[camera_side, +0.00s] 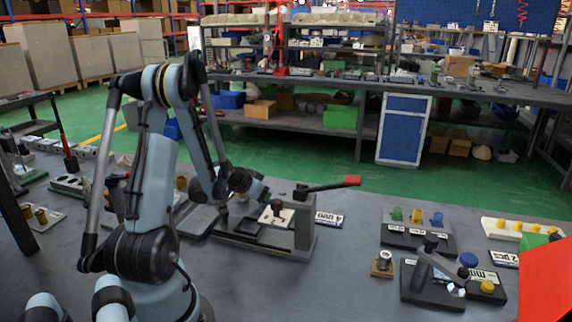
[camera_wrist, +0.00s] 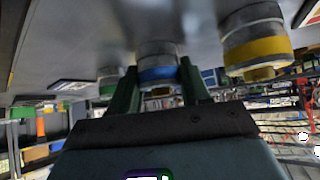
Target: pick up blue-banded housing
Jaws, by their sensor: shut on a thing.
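The blue-banded housing (camera_wrist: 157,66) is a grey metal cylinder with a blue ring. In the wrist view, which looks upside down, it stands between the two dark green fingers of my gripper (camera_wrist: 158,88). My gripper is shut on it. A larger-looking yellow-banded housing (camera_wrist: 256,48) is close by on the right in that view. A green-banded housing (camera_wrist: 109,86) is partly hidden behind the left finger. In the side view my wrist (camera_side: 240,182) is beside the clamp fixture; the fingers and the held housing cannot be made out there.
A grey clamp fixture (camera_side: 302,222) with a red-handled lever (camera_side: 335,186) stands right of my wrist. Farther right are a black tray with coloured pieces (camera_side: 400,238), a small brown block (camera_side: 382,264) and a black lever device (camera_side: 425,288). The table's front middle is clear.

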